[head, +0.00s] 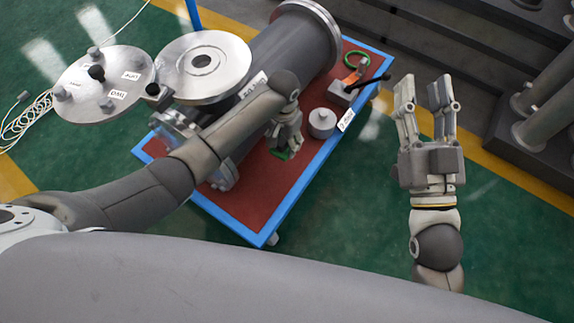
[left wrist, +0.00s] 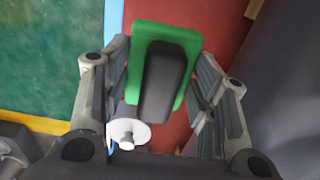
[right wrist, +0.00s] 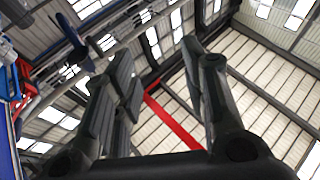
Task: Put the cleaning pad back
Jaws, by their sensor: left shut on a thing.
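The cleaning pad is green with a dark grip block (left wrist: 165,75); in the left wrist view it lies between my left gripper's fingers, above the red cart top. In the head view only a small green part of the pad (head: 281,156) shows below my left gripper (head: 288,143), over the red surface; the hand hides the rest. My left gripper is shut on the pad. Whether the pad touches the cart top I cannot tell. My right gripper (head: 424,90) is open and empty, raised to the right of the cart, fingers pointing up in the head view.
The blue-rimmed cart (head: 300,187) carries a grey flanged shell (head: 296,50). Near its right edge are a grey knobbed cylinder (head: 321,123), an orange-and-dark tool (head: 350,85) and a green ring (head: 356,60). A labelled disc (head: 105,84) is at left. Dark pipe-like parts (head: 545,100) stand right.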

